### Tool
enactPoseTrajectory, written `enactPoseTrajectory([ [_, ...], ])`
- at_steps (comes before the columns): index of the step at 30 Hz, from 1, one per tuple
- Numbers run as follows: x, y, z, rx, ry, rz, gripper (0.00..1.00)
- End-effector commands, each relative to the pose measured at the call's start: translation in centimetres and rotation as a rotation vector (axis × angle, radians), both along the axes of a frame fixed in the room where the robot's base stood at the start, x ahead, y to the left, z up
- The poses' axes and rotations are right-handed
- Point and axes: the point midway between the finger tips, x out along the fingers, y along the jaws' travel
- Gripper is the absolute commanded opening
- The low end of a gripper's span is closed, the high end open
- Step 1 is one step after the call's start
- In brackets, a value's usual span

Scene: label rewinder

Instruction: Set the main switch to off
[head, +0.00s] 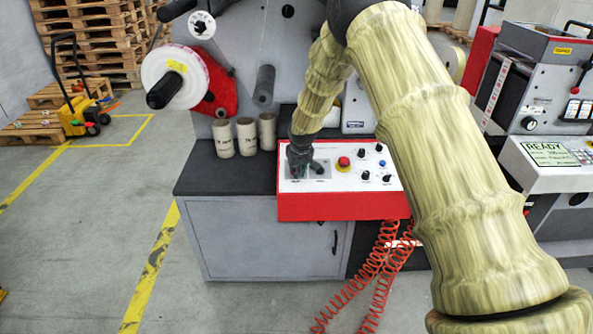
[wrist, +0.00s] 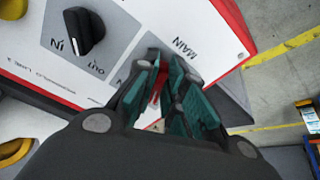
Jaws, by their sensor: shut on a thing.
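The red-edged control box (head: 330,207) has a white sloping panel of switches. My gripper (head: 299,172) reaches down to the panel's left end. In the wrist view my gripper's teal fingers (wrist: 172,98) are closed around the main switch (wrist: 157,84), of which only a red part shows between them. The word MAIN is printed beside it. The fingers hide most of the switch, so its setting cannot be read. A black IN/OUT knob (wrist: 84,31) stands on the panel beside my gripper, apart from the fingers.
A red emergency button (head: 344,162) and several small black knobs sit further right on the panel. Cardboard cores (head: 222,138) stand on the dark bench left of the box. A label roll (head: 176,76) is above them. Red coiled hoses (head: 381,262) hang in front.

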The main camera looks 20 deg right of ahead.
Motion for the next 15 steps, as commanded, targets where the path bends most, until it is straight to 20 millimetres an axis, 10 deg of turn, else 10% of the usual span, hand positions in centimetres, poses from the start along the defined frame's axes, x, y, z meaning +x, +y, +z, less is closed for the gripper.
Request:
enactPoseTrajectory([
  [15,0.12,-0.17,0.13,-0.034,0.008,0.128,0.00],
])
